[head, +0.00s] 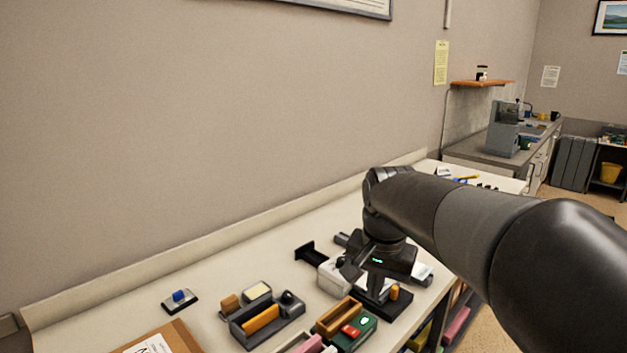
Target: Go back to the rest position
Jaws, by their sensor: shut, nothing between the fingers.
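My gripper (374,284) hangs low over the desk (190,258), pointing down, at the end of my dark arm coming in from the right. It is shut and empty. A white and grey device (332,279) lies just behind and left of it, and a dark base with an orange-brown peg (394,292) is close below. The picture does not show clearly whether the gripper touches either one. My arm hides part of the desk's right side.
A dark tray (267,326) with an orange block, a wooden tray (338,316) and a green box (357,334) crowd the desk front. A small stand with a blue knob (180,299) is at left. The wall bounds the back. The desk between stand and wall is clear.

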